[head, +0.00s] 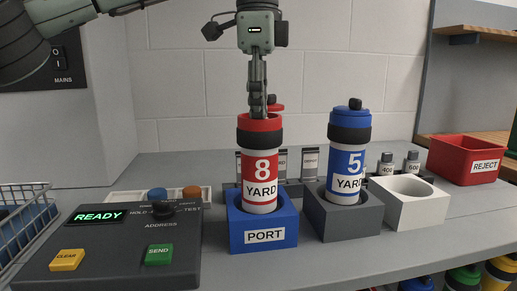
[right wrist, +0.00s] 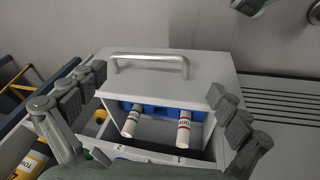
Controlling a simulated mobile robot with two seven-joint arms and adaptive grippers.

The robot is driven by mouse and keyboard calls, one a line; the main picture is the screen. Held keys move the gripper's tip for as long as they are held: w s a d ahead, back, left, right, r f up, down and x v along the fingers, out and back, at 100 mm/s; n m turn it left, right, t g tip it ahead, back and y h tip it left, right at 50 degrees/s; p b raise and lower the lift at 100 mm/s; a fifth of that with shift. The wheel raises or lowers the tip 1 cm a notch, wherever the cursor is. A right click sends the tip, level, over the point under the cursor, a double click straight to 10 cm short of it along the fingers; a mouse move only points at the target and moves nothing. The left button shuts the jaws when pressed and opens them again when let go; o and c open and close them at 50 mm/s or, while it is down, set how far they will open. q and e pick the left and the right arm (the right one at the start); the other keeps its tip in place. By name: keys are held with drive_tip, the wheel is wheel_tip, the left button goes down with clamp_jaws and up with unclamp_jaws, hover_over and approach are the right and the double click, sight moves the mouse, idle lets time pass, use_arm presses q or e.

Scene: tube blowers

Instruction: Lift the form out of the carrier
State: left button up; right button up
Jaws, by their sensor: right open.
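The red carrier (head: 262,165), marked 8 YARD, stands upright in the blue PORT block (head: 265,236). My left gripper (head: 257,112) points straight down over it, its fingertips at the carrier's red mouth. The fingers look close together, seen edge-on; whether they hold anything is hidden. I cannot make out a form in the carrier. My right gripper (right wrist: 158,122) is open and empty in the right wrist view, away from the carrier; it does not show in the head view.
A blue carrier (head: 347,160), capped, stands in a dark grey block (head: 343,216). A white empty block (head: 408,212) and red REJECT bin (head: 470,160) are to the right. A READY console (head: 115,245) is at left. A handled grey box (right wrist: 165,75) lies below my right gripper.

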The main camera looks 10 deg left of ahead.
use_arm(q)
drive_tip(key=shift+w+f, duration=0.1)
drive_tip(key=shift+f, duration=0.65)
use_arm(e)
drive_tip(key=shift+f, duration=0.15)
use_arm(q)
drive_tip(key=r, duration=0.3)
drive_tip(key=w+r, duration=0.1)
drive_tip(key=r, duration=0.1)
drive_tip(key=shift+r+p, duration=0.25)
drive_tip(key=shift+p, duration=0.1)
clamp_jaws()
wheel_tip(320, 180, up, 4)
drive_tip(key=shift+s+r+p, duration=0.1)
drive_tip(key=shift+s+p, duration=0.05)
drive_tip(key=shift+p, duration=0.6)
drive_tip(key=shift+a+r, duration=0.1)
drive_tip(key=shift+r, duration=0.1)
use_arm(e)
drive_tip(key=shift+s+a+f, duration=0.1)
drive_tip(key=shift+a+f, duration=0.05)
drive_tip(key=shift+f, duration=2.25)
